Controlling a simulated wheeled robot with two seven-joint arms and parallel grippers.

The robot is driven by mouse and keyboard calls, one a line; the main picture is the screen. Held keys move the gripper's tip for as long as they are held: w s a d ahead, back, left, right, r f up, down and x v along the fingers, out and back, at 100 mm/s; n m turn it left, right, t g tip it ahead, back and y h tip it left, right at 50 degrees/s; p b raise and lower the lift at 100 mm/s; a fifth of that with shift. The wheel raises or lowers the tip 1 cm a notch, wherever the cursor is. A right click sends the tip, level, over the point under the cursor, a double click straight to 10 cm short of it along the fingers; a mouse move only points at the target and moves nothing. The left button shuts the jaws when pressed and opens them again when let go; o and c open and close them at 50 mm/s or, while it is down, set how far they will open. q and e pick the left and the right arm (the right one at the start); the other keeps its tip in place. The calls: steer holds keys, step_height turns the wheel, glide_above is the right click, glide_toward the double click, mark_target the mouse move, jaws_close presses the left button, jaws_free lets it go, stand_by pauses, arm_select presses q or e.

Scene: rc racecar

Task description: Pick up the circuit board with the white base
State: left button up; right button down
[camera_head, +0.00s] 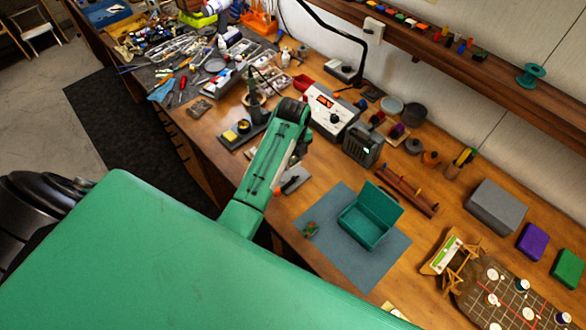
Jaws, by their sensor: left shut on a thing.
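My left arm reaches over the bench in green and black, and its wrist bends back down near the front edge. My left gripper (281,182) is small and partly hidden behind the arm. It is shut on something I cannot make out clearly. A pale grey flat thing (297,181) shows right beside the fingers. I cannot tell if it is the circuit board's white base. A small green and reddish piece (310,230), perhaps a circuit board, lies at the left edge of the blue-grey mat (372,270), apart from the gripper. My right gripper is not in view.
An open teal box (366,226) stands on the mat. A white soldering station (330,112) and a dark grey device (363,146) stand behind the arm. A wooden rack (405,190) and a grey box (497,206) are to the right. Tools crowd the bench's far left.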

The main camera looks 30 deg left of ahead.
arm_select(q)
step_height(320, 180, up, 5)
steer(key=shift+w+f, duration=0.1)
step_height(320, 180, up, 5)
steer(key=p, duration=0.2)
step_height(320, 180, up, 4)
glide_above(293, 161)
stand_by(0.4)
